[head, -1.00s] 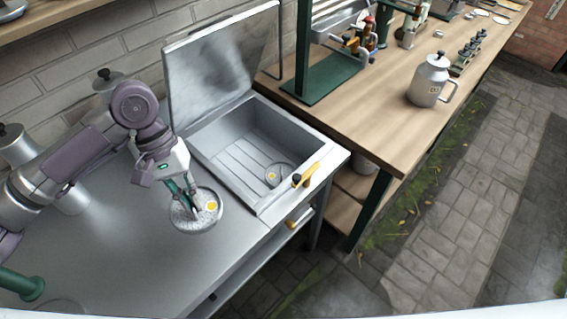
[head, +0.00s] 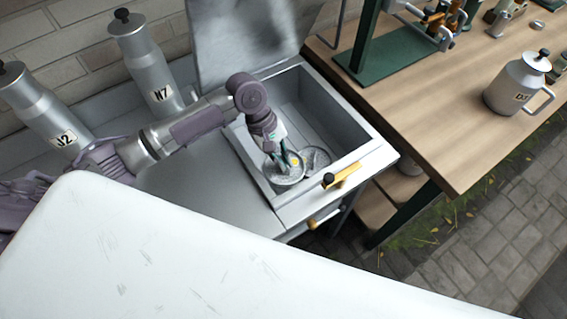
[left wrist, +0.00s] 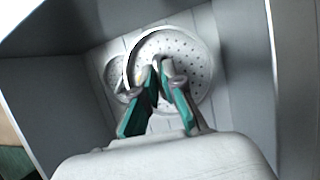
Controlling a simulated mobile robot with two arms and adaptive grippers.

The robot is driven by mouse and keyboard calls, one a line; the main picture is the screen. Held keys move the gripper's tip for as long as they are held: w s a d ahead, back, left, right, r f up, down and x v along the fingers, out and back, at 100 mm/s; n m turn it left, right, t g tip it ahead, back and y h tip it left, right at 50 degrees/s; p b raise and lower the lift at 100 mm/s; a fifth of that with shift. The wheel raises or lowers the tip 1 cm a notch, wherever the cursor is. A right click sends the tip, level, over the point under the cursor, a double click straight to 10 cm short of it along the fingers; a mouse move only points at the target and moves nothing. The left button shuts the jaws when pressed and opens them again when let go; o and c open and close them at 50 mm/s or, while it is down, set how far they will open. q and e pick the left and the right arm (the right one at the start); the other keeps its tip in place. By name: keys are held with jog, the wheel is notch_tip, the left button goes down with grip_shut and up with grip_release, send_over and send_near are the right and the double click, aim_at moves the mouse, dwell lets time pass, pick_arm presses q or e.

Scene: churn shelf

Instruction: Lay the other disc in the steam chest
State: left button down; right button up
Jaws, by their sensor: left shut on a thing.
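The steam chest (head: 353,113) is an open grey metal box with its lid (head: 240,40) raised at the back. My left gripper (head: 287,160) is shut on a round perforated metal disc (head: 283,177) with a yellow spot, over the chest's left front part. In the left wrist view, the gripper (left wrist: 163,68) pinches this disc (left wrist: 195,62) at its middle, with the chest walls around it. A second disc (head: 319,157) lies on the chest floor, just right of the held one and partly hidden by it in the left wrist view (left wrist: 114,74). The gap below the held disc cannot be judged.
A yellow handle (head: 345,174) with a dark knob is at the chest's front rim. Canisters marked J2 (head: 40,105) and N7 (head: 147,65) stand at the back left. A wooden bench (head: 440,120) on the right carries a green frame (head: 385,65) and a lidded can (head: 515,85).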

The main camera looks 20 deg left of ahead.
pick_arm(q)
notch_tip(320, 180, down, 4)
jog(key=shift+r, duration=0.25)
jog(key=shift+f, duration=0.55)
pick_arm(e)
jog(key=shift+w+r, duration=0.25)
jog(key=shift+w, duration=0.65)
pick_arm(q)
jog(key=c, duration=1.3)
grip_release()
pick_arm(e)
jog(key=shift+w, duration=0.15)
pick_arm(q)
jog(key=shift+r, duration=0.1)
pick_arm(e)
jog(key=shift+f, duration=0.1)
